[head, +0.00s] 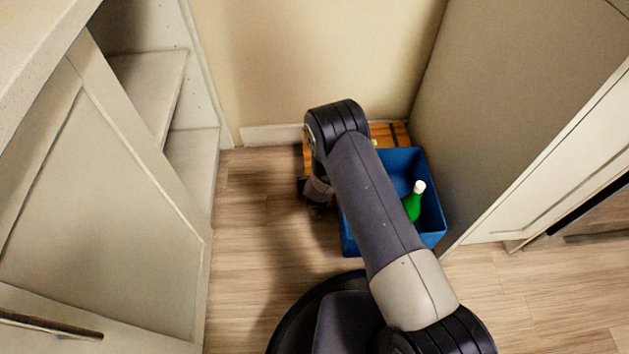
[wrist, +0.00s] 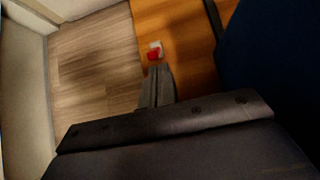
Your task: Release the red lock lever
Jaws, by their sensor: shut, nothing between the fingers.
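The red lock lever (wrist: 153,56) shows in the wrist view as a small red piece with a white part beside it, on the orange-brown wooden surface (wrist: 185,45). My gripper (wrist: 158,72) is shut, with its fingertips just below the lever in the picture. I cannot tell whether they touch it. In the head view my arm hides the lever and most of the wooden piece (head: 392,130), which stands against the back wall. The gripper end is mostly hidden beneath my arm there.
A blue bin (head: 430,212) stands beside the wooden piece, with a green bottle (head: 412,206) with a white cap inside. Pale shelving (head: 190,160) is on the left and a tall cabinet panel (head: 490,110) on the right. Wood floor (head: 240,230) is clear at left.

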